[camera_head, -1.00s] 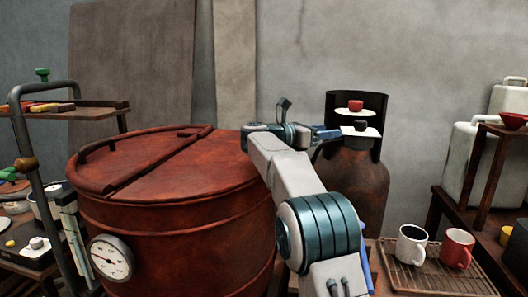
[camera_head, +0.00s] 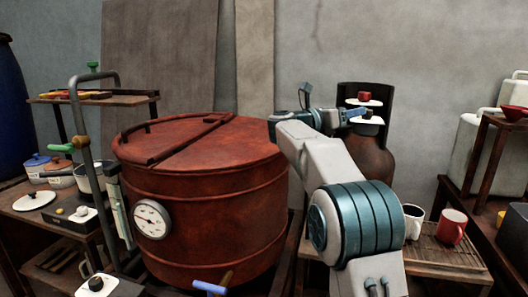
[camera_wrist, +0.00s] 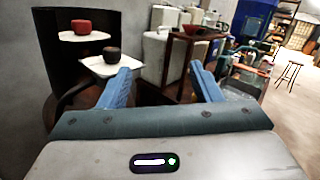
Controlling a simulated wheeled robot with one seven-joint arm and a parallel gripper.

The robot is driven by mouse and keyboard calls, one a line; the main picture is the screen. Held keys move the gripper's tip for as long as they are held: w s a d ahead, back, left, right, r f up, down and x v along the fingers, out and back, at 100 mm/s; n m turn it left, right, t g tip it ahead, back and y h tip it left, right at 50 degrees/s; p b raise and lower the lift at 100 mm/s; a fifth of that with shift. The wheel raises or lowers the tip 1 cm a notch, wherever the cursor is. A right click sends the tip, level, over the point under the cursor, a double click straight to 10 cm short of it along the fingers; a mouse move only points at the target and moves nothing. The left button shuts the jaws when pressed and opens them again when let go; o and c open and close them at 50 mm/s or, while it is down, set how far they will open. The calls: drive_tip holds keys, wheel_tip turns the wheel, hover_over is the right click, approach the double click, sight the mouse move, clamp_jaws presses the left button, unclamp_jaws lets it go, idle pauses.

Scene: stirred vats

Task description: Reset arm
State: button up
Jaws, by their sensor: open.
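My gripper (camera_wrist: 160,90) is open and empty, with its two blue fingers spread apart in the wrist view. In the head view my arm is raised and bent, and my gripper (camera_head: 350,112) is at its far end, beside the dark gas cylinder collar (camera_head: 347,95). The wrist view shows the same collar (camera_wrist: 55,45) at left, with a red knob (camera_wrist: 81,27) and a dark knob (camera_wrist: 112,53) on pale plates. The left finger appears close to the lower plate; I cannot tell whether they touch.
A rusty red lidded vat (camera_head: 210,205) with a gauge (camera_head: 152,219) stands left of my arm. A rack (camera_head: 455,258) with a white mug (camera_head: 412,224) and a red mug (camera_head: 451,226) is at right. A side table (camera_head: 45,215) with pots stands at far left.

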drive_tip(key=a+r+n+t+y+p, duration=0.6)
drive_tip(key=r+n+t+y, duration=0.35)
drive_tip(key=n, duration=0.75)
drive_tip(key=s+a+f+n+g+y+p, duration=0.1)
drive_tip(key=s+a+f+n+y+p, duration=0.1)
drive_tip(key=s+n+y, duration=0.3)
drive_tip(key=s+a+f+n+y+p, duration=0.1)
drive_tip(key=s+a+n+y+p, duration=0.15)
drive_tip(key=n, duration=0.55)
drive_tip(key=s+f+n+g+p, duration=0.2)
drive_tip(key=s+f+n+g, duration=0.2)
drive_tip(key=s, duration=0.7)
drive_tip(key=s+d+f+n+g+p, duration=0.1)
drive_tip(key=s+f+n+g+p, duration=0.1)
drive_tip(key=s+f+n+g, duration=0.3)
drive_tip(key=s+d+f+n+g+p, duration=0.1)
drive_tip(key=s+f+n+g+p, duration=0.2)
drive_tip(key=s+f, duration=0.8)
drive_tip(key=s+n+g, duration=0.2)
drive_tip(key=s+n, duration=0.2)
drive_tip(key=s, duration=0.3)
drive_tip(key=shift+s+d, duration=0.25)
drive_tip(key=shift+s, duration=0.05)
drive_tip(key=shift+r+g, duration=0.1)
drive_tip(key=shift+g, duration=0.15)
